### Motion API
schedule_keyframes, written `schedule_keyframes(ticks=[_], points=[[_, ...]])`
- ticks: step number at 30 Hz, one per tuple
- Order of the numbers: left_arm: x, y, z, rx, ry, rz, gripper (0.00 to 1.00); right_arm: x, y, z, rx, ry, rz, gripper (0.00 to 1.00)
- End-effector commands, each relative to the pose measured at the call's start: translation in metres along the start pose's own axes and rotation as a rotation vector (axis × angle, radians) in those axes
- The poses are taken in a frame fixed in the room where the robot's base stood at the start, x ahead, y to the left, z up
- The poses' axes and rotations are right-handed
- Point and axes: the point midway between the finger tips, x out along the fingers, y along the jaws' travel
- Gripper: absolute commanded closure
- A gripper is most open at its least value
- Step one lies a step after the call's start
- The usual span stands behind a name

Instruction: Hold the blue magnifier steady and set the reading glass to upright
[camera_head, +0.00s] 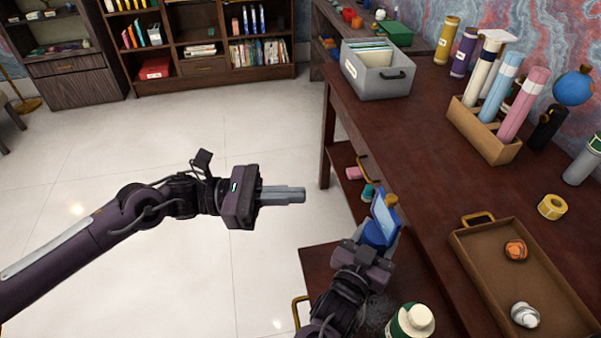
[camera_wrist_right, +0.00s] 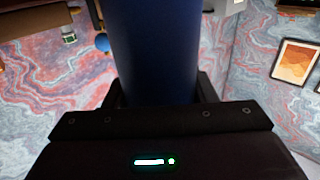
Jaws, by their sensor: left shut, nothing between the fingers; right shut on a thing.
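The blue magnifier (camera_head: 384,218) is at the front edge of the desk in the head view, with a pale flat face on its upper part. My right gripper (camera_head: 376,243) is shut on it and holds it up, slightly tilted. In the right wrist view its dark blue body (camera_wrist_right: 152,50) fills the middle between the fingers. My left gripper (camera_head: 298,194) is shut and empty, over the pale floor to the left of the magnifier and apart from it. I cannot make out a separate reading glass.
A brown tray (camera_head: 482,270) with an orange ball (camera_head: 515,250) and a silvery object (camera_head: 525,315) lies at the right. Behind stand a holder with rolled tubes (camera_head: 485,140) and a grey file box (camera_head: 376,84). A green-and-white bottle (camera_head: 412,321) is near my right arm.

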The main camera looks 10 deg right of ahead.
Motion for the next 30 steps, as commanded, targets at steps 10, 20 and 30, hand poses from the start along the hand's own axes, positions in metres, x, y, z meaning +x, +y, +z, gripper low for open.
schedule_keyframes(ticks=[10, 20, 30], points=[[-0.001, 0.0, 0.0, 0.0, 0.0, 0.0, 1.0, 0.0, 0.001, 0.001, -0.002, -0.001, 0.002, 0.37], [-0.001, 0.0, 0.0, 0.0, 0.0, 0.001, 1.0, 0.0, 0.0, 0.0, -0.001, 0.0, 0.001, 0.24], [-0.001, 0.0, 0.0, 0.0, 0.0, 0.001, 1.0, -0.04, 0.0, 0.002, -0.001, -0.005, 0.0, 0.24]])
